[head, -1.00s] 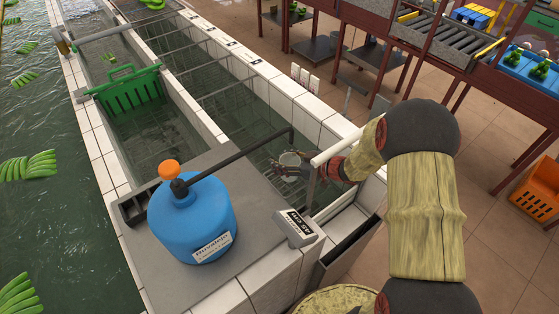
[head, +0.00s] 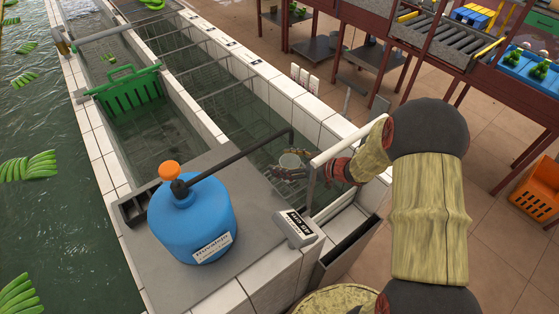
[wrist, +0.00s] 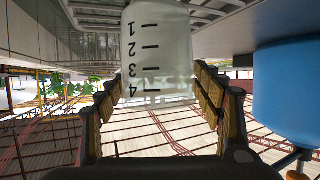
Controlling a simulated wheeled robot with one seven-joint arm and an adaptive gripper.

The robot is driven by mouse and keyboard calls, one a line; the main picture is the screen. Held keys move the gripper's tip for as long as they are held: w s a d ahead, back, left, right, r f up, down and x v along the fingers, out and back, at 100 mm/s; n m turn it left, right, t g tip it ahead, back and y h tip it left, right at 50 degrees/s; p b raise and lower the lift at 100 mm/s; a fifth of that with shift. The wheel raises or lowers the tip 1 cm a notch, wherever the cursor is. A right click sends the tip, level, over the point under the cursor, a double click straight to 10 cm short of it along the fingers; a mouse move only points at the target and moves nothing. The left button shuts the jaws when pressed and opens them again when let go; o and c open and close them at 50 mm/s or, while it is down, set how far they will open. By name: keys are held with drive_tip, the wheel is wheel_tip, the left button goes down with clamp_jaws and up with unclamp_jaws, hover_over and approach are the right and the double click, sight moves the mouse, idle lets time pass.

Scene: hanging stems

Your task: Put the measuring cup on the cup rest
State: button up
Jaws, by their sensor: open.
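The measuring cup (head: 290,161) is a small pale, translucent cup below the black spout of the blue pump jug. In the wrist view the cup (wrist: 158,45) shows black marks 1 to 4, upside down in the picture. My gripper (head: 288,173) is at the cup in the head view. In the wrist view my gripper (wrist: 157,85) is open, one finger on each side of the cup, with a visible gap at both sides. A grey block with a label (head: 296,228) stands at the ledge corner; its print is too small to read, so I cannot tell if it is the cup rest.
The blue pump jug (head: 193,222) with an orange knob stands on the grey ledge (head: 240,258). Its black pipe (head: 237,157) reaches over the tank. A pale rail (head: 346,142) crosses near my wrist. A green basket (head: 128,90) hangs in the neighbouring tank.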

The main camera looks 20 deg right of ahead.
drive_tip(key=p+v, duration=0.1)
drive_tip(key=v, duration=0.9)
drive_tip(key=shift+d, duration=0.1)
